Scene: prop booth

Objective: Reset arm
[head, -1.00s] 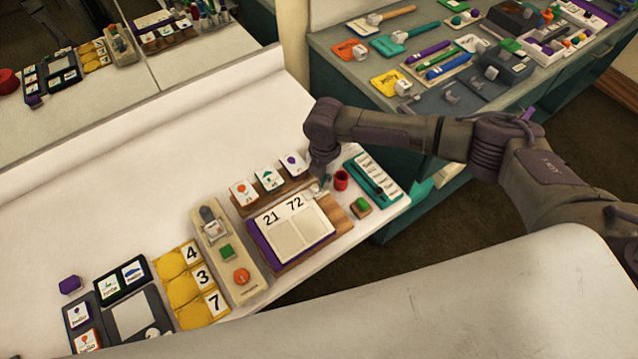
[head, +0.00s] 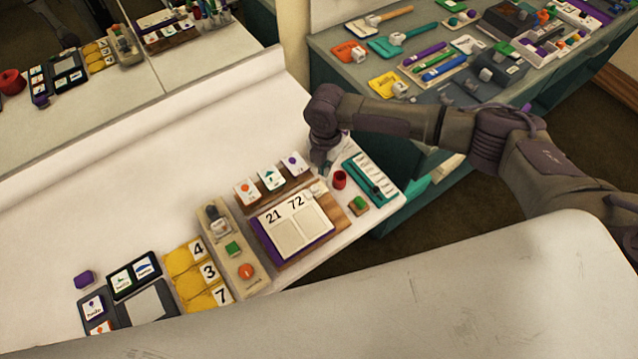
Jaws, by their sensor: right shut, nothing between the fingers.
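My right gripper (head: 326,171) hangs at the end of my right arm, which comes in from the right over the white table (head: 190,175). It is shut and empty. Its fingertips are small in view, just left of a small red cup (head: 339,180) and behind the board with 21 and 72 (head: 293,222). I cannot tell how high it is above the table. My left gripper is not in view.
A teal tray (head: 386,190) and a green-topped block (head: 359,204) lie right of the gripper. Picture cards (head: 270,180) stand left of it. A control panel (head: 230,248) and yellow number tiles (head: 190,262) lie further left. The table's back is clear.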

